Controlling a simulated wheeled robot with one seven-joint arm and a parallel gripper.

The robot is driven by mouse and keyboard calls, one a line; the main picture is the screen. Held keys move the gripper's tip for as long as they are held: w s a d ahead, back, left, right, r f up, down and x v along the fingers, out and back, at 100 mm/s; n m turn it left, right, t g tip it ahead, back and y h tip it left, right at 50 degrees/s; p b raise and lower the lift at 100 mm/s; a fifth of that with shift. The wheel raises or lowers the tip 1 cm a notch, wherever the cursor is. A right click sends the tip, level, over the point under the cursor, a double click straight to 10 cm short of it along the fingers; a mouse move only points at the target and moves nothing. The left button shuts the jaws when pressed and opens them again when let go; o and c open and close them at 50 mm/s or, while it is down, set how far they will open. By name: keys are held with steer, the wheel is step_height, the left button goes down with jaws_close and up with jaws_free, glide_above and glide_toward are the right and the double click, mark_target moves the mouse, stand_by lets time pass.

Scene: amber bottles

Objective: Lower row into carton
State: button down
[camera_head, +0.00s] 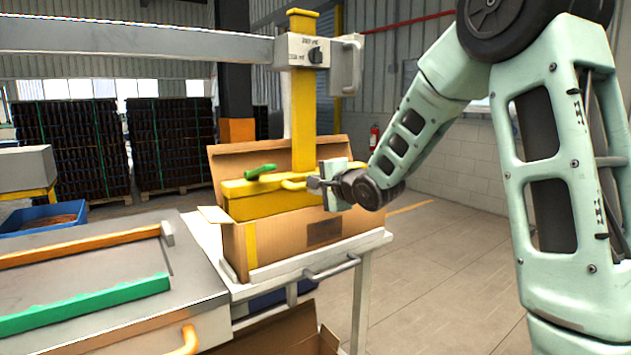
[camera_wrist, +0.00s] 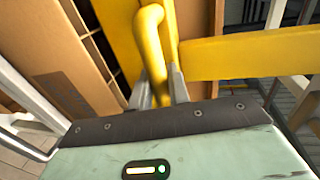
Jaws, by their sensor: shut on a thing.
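An open cardboard carton (camera_head: 328,232) with its flaps up stands on a light metal stand. A yellow lifting head (camera_head: 250,205) on a yellow column (camera_head: 303,110) is at the carton's opening, its lower part hidden by the near wall. My gripper (camera_head: 312,184) is shut on the yellow bar handle (camera_head: 292,184) at the head's right end. In the wrist view the handle (camera_wrist: 150,40) rises between my fingers (camera_wrist: 160,88), with the carton (camera_wrist: 50,45) to the left. No bottles can be made out in or under the head.
A green lever (camera_head: 261,170) sits on top of the head. A metal table with a green rail (camera_head: 85,303) and an orange rail (camera_head: 80,247) stands at left. Another carton (camera_head: 275,335) is below the stand. The floor (camera_head: 450,270) at right is clear.

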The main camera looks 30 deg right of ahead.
steer(key=c, duration=1.4)
jaws_free()
steer(key=shift+b+v, duration=1.15)
steer(key=shift+v, duration=7.55)
